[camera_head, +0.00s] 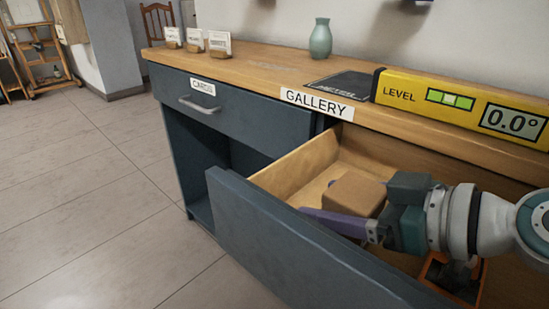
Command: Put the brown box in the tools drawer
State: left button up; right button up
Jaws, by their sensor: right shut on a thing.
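The brown box (354,193) is a small plain cuboid inside the open drawer (285,235). My right gripper (325,199) reaches in from the right and is shut on the box. One purple finger lies along the box's near side; the other is mostly hidden behind it. I cannot tell whether the box touches the drawer floor. The open drawer has a dark blue front and pale wooden inside; no label shows on the visible part of its front. My left gripper is not in view.
An orange object (436,270) lies in the drawer under my right arm, partly hidden. A shut drawer (235,105) is at left. On the counter (262,62) are a "GALLERY" label (317,104), a yellow level (455,103), a dark pad (343,84), a vase (320,40) and cards.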

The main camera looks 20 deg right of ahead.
aim_at(378, 208)
jog(key=shift+f+b, duration=0.4)
jog(key=shift+f, duration=0.1)
jog(key=o, duration=1.3)
jog(key=shift+o, duration=0.2)
jog(key=shift+r, duration=0.15)
jog(key=shift+s+d+r+p, duration=0.2)
jog(key=shift+s+r+p, duration=0.3)
jog(key=shift+p, duration=0.4)
jog(key=v, duration=0.9)
jog(key=shift+s+d+r, duration=0.15)
jog(key=shift+d+r, duration=0.05)
jog(key=shift+s+d+r+b, duration=0.3)
jog(key=shift+s+r, duration=0.1)
jog(key=shift+s, duration=0.15)
